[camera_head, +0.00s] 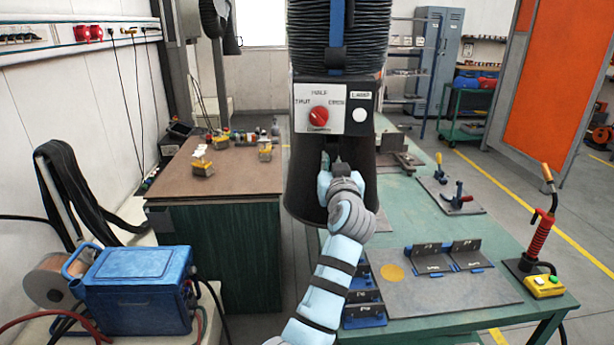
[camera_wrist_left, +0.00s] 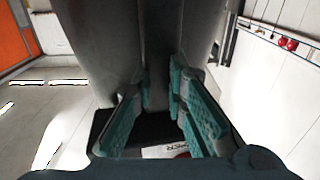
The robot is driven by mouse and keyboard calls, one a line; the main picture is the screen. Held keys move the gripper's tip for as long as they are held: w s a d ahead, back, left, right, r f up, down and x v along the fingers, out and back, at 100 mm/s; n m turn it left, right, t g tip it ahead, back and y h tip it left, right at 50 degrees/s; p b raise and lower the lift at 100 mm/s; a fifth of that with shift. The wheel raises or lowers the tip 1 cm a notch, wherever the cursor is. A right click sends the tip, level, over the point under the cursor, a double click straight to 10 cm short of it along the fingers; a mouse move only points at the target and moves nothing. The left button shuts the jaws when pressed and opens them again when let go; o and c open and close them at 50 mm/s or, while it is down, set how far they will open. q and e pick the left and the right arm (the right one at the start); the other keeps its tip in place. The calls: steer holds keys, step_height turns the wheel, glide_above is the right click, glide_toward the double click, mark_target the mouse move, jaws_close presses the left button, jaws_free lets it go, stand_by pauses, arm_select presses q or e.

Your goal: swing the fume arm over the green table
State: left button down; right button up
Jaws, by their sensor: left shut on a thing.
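The fume arm (camera_head: 340,45) hangs down at the middle of the head view, with a black ribbed hose, a control panel with a red knob (camera_head: 319,117) and a dark hood (camera_head: 305,180) below. The hood shows in front of the gap between the brown-topped bench and the green table (camera_head: 430,225), overlapping the green table's left edge. My left gripper (camera_head: 338,166) is at the hood's front, shut on its dark handle. The handle (camera_wrist_left: 156,70) shows between the teal finger pads in the left wrist view. My right gripper is not in view.
The brown-topped bench (camera_head: 225,180) stands left. A blue welding machine (camera_head: 135,285) is at the front left.

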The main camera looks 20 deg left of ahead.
arm_select(q)
steer(key=shift+w+d+f, duration=0.1)
steer(key=shift+w+d, duration=0.15)
steer(key=shift+d, duration=0.3)
steer(key=shift+w+d+f, duration=0.1)
steer(key=shift+w+d, duration=0.1)
steer(key=shift+d, duration=0.35)
steer(key=c, duration=1.6)
jaws_free()
steer(key=shift+s+a+r, duration=0.1)
steer(key=shift+a, duration=0.1)
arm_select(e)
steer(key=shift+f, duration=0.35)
arm_select(q)
steer(key=shift+d, duration=0.1)
